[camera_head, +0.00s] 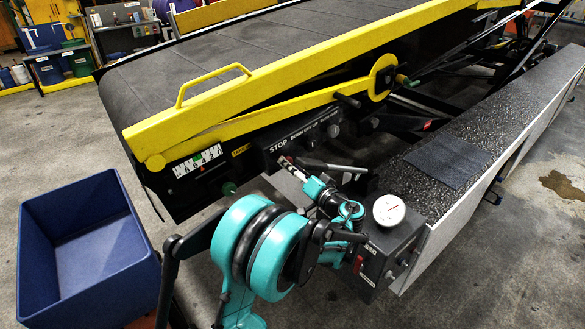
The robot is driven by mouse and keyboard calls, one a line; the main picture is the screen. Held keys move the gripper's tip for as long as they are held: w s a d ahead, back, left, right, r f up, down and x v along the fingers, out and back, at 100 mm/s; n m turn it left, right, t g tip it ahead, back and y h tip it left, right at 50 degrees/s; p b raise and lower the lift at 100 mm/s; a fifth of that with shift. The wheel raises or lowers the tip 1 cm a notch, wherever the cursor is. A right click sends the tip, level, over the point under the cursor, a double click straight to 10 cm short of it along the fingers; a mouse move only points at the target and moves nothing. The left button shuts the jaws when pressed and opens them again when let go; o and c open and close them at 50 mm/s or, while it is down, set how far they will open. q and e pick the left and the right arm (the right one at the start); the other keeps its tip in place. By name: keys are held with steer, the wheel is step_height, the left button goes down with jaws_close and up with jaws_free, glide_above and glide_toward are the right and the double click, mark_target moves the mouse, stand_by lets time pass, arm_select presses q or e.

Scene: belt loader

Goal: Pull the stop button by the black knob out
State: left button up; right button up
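The belt loader's black control panel (308,134) carries the word STOP at its left end and more lettering to the right. A dark round knob (333,130) shows at the right part of the panel. The stop button is not clearly visible; my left gripper (287,163) is right below the STOP lettering and covers that spot. Its teal and black arm comes up from the bottom middle. The fingertips are small and dark against the panel, so I cannot tell whether they are open or touching anything. My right gripper is not in view.
A yellow rail with a handle (212,82) runs above the panel beside the dark belt (230,50). A white round gauge (389,209) is right of my arm. A blue bin (35,262) stands at the left. Open concrete floor lies between bin and loader.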

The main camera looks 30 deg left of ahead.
arm_select(q)
steer(key=v, duration=1.2)
